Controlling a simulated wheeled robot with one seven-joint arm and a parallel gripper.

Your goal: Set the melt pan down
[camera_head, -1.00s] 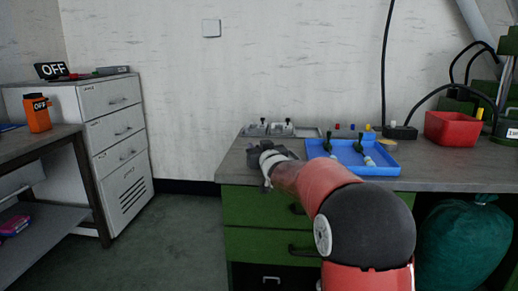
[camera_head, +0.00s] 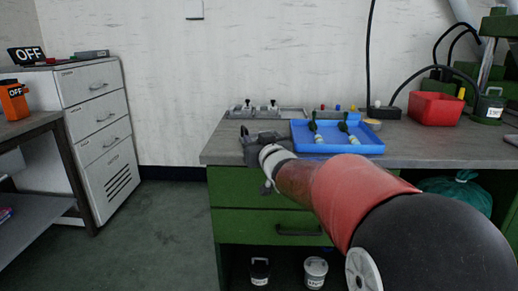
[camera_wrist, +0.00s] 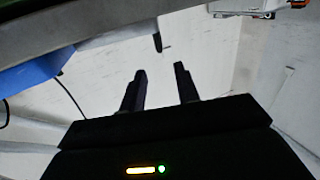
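My gripper (camera_head: 257,140) is over the left end of the grey bench top (camera_head: 440,148), near its front edge. In the wrist view its two dark fingers (camera_wrist: 161,85) stand apart with nothing between them. I cannot pick out a melt pan for certain. A dark green pot with a white label and a handle (camera_head: 488,108) stands at the right of the bench, far from my gripper. My arm hides part of the bench front.
A blue tray (camera_head: 370,149) with green-topped tools lies right of my gripper, and grey fixtures (camera_head: 290,113) sit behind it. A red bin (camera_head: 436,108) stands further right. Two small pails (camera_head: 315,272) stand under the bench. Open floor lies left of the bench.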

